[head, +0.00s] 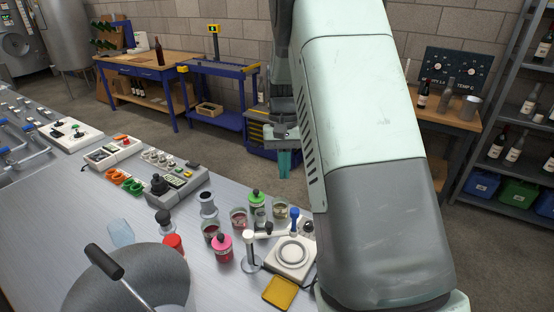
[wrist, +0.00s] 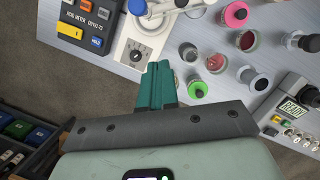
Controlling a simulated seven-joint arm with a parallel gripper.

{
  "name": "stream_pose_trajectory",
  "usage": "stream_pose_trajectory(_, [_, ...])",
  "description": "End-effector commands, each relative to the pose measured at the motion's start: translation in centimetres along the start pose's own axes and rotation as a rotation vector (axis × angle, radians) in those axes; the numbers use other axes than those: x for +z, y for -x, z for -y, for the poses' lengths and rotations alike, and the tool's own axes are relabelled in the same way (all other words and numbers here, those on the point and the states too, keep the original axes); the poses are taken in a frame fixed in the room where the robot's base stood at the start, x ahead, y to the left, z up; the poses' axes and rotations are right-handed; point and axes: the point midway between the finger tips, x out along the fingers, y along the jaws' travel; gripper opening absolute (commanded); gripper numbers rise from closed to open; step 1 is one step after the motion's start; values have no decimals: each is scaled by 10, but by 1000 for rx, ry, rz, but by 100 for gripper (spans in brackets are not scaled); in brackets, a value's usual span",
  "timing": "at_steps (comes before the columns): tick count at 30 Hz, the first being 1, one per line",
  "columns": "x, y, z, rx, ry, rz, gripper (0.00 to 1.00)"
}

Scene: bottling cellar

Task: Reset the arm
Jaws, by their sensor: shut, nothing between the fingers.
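My gripper (head: 284,165) shows in the head view beyond the far edge of the steel bench (head: 60,235), pointing down above the floor. Its teal fingers are together with nothing between them. In the wrist view the shut fingers (wrist: 157,84) reach up to the bench edge in the picture, apart from the objects on it. My arm fills the right middle of the head view and hides part of the bench and floor behind it.
The bench holds a green-capped jar (head: 256,203), a pink-capped jar (head: 222,246), a white stirrer plate (head: 292,255), a yellow pad (head: 281,292) and a grey control box (head: 178,187). A blue workbench (head: 215,115) stands behind. Shelves (head: 505,100) with bottles stand right.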

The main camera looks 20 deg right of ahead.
Motion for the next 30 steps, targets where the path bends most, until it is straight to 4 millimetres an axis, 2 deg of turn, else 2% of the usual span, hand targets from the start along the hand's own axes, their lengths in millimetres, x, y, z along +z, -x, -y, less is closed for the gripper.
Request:
stream_pose_trajectory(2, [6,10,2,-2,5,-18,0])
stream_pose_trajectory(5, [24,37,5,-6,18,-68,0])
stream_pose_trajectory(9, [69,84,11,-13,47,-173,0])
stream_pose_trajectory(15, [147,132,16,-18,97,-332,0])
stream_pose_trajectory(20, [210,149,16,-21,136,-460,0])
stream_pose_trajectory(24, [261,149,13,-20,170,-571,0])
stream_pose_trajectory(27, [289,144,11,-18,190,-639,0])
stream_pose_trajectory(30, [309,136,9,-16,204,-690,0])
